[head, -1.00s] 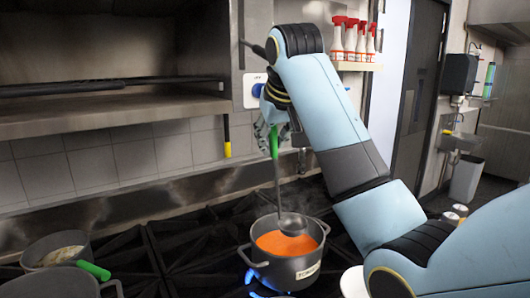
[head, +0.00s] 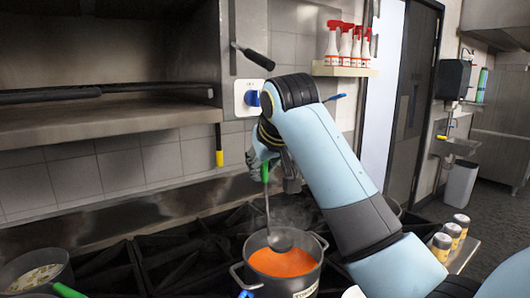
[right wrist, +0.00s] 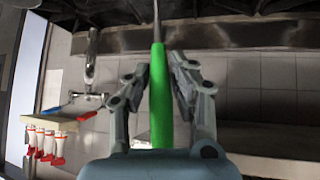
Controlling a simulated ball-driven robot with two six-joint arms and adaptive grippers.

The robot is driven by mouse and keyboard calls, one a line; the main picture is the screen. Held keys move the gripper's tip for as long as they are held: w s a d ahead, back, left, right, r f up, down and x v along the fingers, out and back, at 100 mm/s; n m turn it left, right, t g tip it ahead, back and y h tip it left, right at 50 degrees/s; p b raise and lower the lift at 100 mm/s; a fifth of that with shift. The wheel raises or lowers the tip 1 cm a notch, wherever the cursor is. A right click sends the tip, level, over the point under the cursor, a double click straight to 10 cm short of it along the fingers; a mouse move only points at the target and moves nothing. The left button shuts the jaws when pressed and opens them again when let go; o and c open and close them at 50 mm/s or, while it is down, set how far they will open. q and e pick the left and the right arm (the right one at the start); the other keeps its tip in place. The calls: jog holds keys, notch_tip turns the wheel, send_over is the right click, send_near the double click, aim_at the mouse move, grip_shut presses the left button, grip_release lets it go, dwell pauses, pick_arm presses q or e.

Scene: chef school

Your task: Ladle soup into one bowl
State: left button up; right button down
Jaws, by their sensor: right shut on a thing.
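My right gripper (head: 264,165) is shut on the green handle of a ladle (head: 266,200). In the right wrist view the gripper (right wrist: 157,70) has its fingers on both sides of the green handle (right wrist: 159,100). The ladle hangs nearly upright, its dark cup (head: 280,240) over the orange soup (head: 283,264), near the far side of the pot (head: 310,275). I cannot tell whether the cup touches the soup or holds any. A white rounded edge (head: 353,292) shows at the bottom, right of the pot, mostly hidden by my arm; I cannot tell whether it is a bowl. My left gripper is not in view.
A second pot (head: 62,268) with pale contents stands on the stove at lower left, near another green handle (head: 67,291). Several jars (head: 451,235) stand at right. Spray bottles (head: 345,45) stand on a wall shelf.

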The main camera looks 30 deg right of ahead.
aim_at(267, 208)
jog(key=f+b, duration=0.1)
jog(key=f, duration=0.2)
jog(key=f+b, duration=0.1)
jog(key=f, duration=0.1)
jog(key=d+f+b, duration=0.1)
jog(key=f, duration=0.2)
jog(key=shift+w+f, duration=0.35)
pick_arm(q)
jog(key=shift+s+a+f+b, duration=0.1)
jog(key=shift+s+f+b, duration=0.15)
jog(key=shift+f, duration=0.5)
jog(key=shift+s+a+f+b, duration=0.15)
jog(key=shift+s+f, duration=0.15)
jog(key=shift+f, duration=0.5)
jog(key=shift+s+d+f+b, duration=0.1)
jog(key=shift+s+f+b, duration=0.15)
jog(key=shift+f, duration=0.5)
pick_arm(e)
jog(key=shift+w+d+f, duration=0.1)
jog(key=shift+f, duration=0.55)
jog(key=shift+w+d+f, duration=0.1)
jog(key=shift+f, duration=0.5)
